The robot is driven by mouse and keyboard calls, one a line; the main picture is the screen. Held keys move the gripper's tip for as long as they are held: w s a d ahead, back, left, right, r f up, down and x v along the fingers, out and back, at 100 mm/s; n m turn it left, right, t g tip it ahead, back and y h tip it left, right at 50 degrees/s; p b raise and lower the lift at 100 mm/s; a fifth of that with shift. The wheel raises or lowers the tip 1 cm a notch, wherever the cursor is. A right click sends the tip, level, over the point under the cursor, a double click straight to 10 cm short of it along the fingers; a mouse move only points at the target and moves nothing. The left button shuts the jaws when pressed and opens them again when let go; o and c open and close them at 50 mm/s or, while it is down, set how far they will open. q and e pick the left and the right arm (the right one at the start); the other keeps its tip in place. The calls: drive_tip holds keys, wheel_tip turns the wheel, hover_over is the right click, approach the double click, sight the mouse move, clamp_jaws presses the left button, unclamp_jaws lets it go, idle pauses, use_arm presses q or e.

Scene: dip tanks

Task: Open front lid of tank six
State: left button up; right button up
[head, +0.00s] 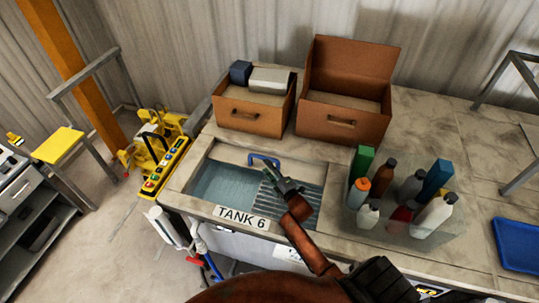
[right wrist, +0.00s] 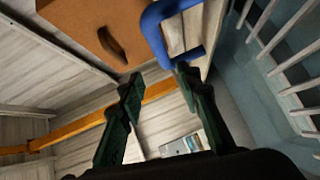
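Tank six (head: 241,219) carries a "TANK 6" label on its front edge. Its basin shows blue-grey inside, with a slatted rack at the right. A blue U-shaped handle (head: 263,160) stands at the back of the opening by a pale panel (head: 232,153); I cannot tell if this panel is the front lid. My right gripper (head: 271,178) is over the basin, just in front of the handle. In the right wrist view its fingers (right wrist: 157,82) are apart and empty. The handle (right wrist: 157,28) is just beyond them, its near end close to the right fingertip. My left gripper is out of view.
A clear tray with several bottles (head: 383,176) is to the right. A blue tray (head: 519,245) lies farther right. Yellow equipment (head: 155,160) is at the left.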

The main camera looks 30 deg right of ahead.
sight(264, 158)
drive_tip(key=shift+h, duration=0.3)
drive_tip(key=w+b, duration=0.1)
drive_tip(key=w, duration=0.1)
drive_tip(key=w+d+f+b, duration=0.1)
drive_tip(key=w, duration=0.1)
drive_tip(key=w+d+b, duration=0.1)
drive_tip(key=w+b, duration=0.1)
drive_tip(key=shift+d+f, duration=0.2)
drive_tip(key=shift+f, duration=0.2)
drive_tip(key=shift+w+r+b, duration=0.1)
drive_tip(key=shift+w+b, duration=0.2)
drive_tip(key=shift+w, duration=0.25)
drive_tip(key=shift+c, duration=0.5)
clamp_jaws()
drive_tip(key=shift+d, duration=0.1)
